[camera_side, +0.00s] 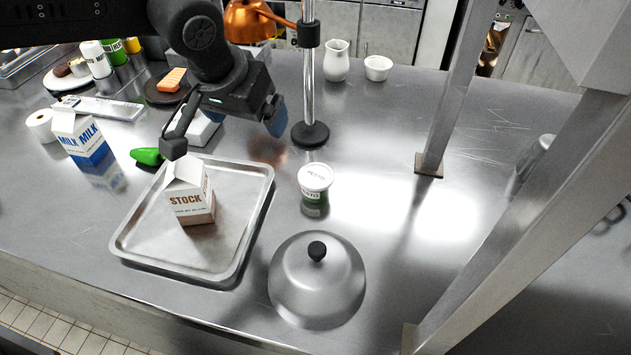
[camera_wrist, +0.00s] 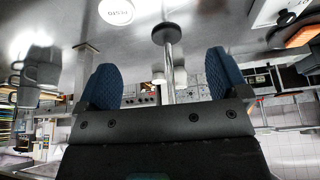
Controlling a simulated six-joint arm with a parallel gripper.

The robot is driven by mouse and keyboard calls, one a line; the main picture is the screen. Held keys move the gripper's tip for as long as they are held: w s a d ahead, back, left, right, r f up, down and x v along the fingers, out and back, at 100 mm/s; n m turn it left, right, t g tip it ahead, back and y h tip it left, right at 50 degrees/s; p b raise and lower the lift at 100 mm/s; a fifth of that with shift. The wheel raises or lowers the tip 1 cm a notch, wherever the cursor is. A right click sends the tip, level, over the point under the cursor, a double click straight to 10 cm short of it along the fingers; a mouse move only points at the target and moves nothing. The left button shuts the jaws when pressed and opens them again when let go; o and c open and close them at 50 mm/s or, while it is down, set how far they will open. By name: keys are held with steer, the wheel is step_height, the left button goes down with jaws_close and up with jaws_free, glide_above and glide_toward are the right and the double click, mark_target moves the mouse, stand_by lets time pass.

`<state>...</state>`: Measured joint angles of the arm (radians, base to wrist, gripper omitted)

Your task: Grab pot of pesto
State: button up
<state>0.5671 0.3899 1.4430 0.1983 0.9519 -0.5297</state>
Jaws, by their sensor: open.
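The pot of pesto (camera_side: 315,184) is a small tub with a white lid and a green lower part. It stands upright on the steel counter, right of the tray and behind the metal dome. In the wrist view its white lid (camera_wrist: 117,11) shows at the top edge, beyond my fingers. My gripper (camera_side: 228,130) is above the counter, up and to the left of the pot, apart from it. In the wrist view my gripper (camera_wrist: 163,80) has its two blue pads wide apart with nothing between them.
A lamp pole (camera_side: 308,90) stands behind the pot. A metal tray (camera_side: 240,225) with a stock carton (camera_side: 190,196) lies to the left. A steel dome (camera_side: 318,285) sits in front. A steel post (camera_side: 450,100) rises at right. The counter right of the pot is clear.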

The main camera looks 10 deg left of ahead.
glide_toward(316, 175)
steer(key=x, duration=0.5)
steer(key=shift+w+d+f, duration=0.1)
steer(key=shift+w+f, duration=0.1)
steer(key=shift+f, duration=0.1)
steer(key=shift+x, duration=3.2)
steer(key=shift+c, duration=0.2)
steer(key=c, duration=0.9)
steer(key=shift+o, duration=0.2)
